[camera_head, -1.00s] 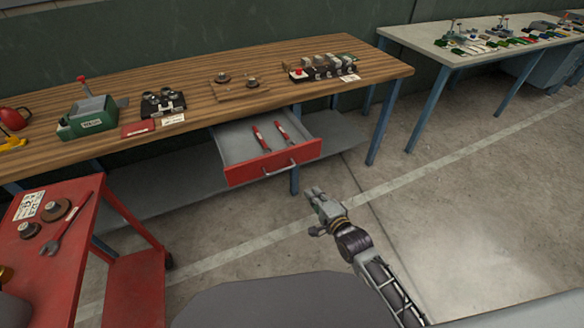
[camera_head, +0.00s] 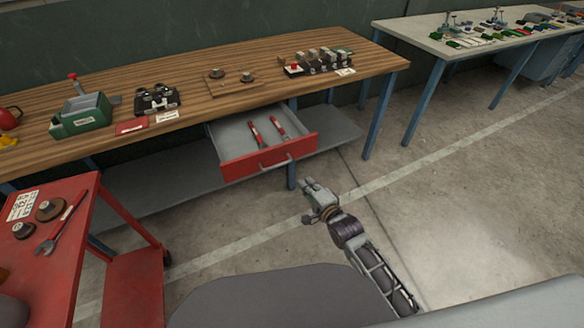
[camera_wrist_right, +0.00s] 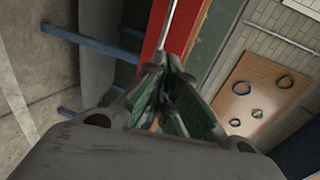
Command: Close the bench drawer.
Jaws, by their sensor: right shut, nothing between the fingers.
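The bench drawer (camera_head: 264,146) is pulled out from under the wooden-topped bench (camera_head: 236,98). It has a grey inside, a red front and a metal bar handle (camera_head: 276,165). Two red-handled tools (camera_head: 266,131) lie in it. My right gripper (camera_head: 310,184) is shut and empty, in front of and a little below the drawer's right front corner, apart from the handle in the head view. In the right wrist view the shut fingers (camera_wrist_right: 163,72) point toward the red drawer front (camera_wrist_right: 155,30) and a thin metal bar. My left gripper is out of view.
A red cart (camera_head: 85,225) with a wrench and round parts stands at the left. A grey lower shelf (camera_head: 165,185) and blue legs (camera_head: 383,115) are under the bench. A second bench (camera_head: 440,45) stands at the back right. Floor right of my arm is clear.

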